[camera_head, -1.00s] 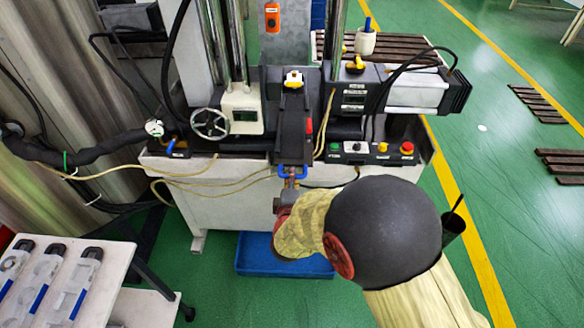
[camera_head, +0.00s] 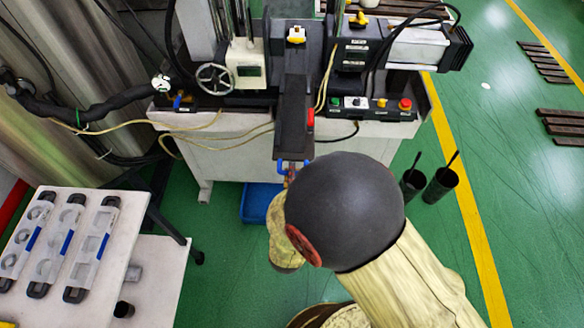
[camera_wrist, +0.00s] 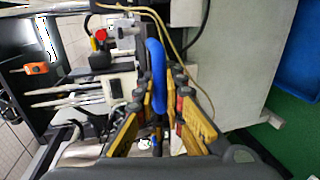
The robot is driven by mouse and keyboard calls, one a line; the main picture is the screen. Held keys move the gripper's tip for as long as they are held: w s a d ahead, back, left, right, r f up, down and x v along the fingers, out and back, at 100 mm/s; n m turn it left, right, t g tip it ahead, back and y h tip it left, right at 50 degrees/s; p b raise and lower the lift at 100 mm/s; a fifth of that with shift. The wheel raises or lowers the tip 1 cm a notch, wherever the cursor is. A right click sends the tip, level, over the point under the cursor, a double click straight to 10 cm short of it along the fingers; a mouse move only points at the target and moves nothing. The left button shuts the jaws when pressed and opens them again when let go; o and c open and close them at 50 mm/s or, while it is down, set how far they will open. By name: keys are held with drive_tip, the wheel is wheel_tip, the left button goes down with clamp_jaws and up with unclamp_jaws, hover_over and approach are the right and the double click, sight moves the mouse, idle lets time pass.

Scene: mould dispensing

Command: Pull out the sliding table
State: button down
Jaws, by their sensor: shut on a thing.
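The sliding table (camera_head: 292,118) is a long dark slide on the machine, and in the head view its near end sticks out past the front edge of the white bench. A blue handle (camera_head: 280,167) sits at that near end. In the wrist view the same blue handle (camera_wrist: 156,70) runs between the yellow fingers of my gripper (camera_wrist: 160,100). My gripper is shut on the handle. In the head view my own arm hides most of the gripper.
The white machine bench (camera_head: 225,150) stands ahead, with a handwheel (camera_head: 214,78) and a button panel (camera_head: 372,104). A blue bin (camera_head: 258,203) is on the floor below. A side table (camera_head: 120,215) with several moulds is at left. Black cups (camera_head: 440,185) stand at right.

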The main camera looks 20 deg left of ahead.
drive_tip(key=shift+f, duration=0.1)
drive_tip(key=c, duration=2)
unclamp_jaws()
drive_tip(key=shift+o, duration=0.5)
drive_tip(key=shift+s, duration=0.1)
drive_tip(key=v, duration=1.1)
drive_tip(key=shift+s+r, duration=0.2)
drive_tip(key=shift+s, duration=0.15)
drive_tip(key=shift+d, duration=0.1)
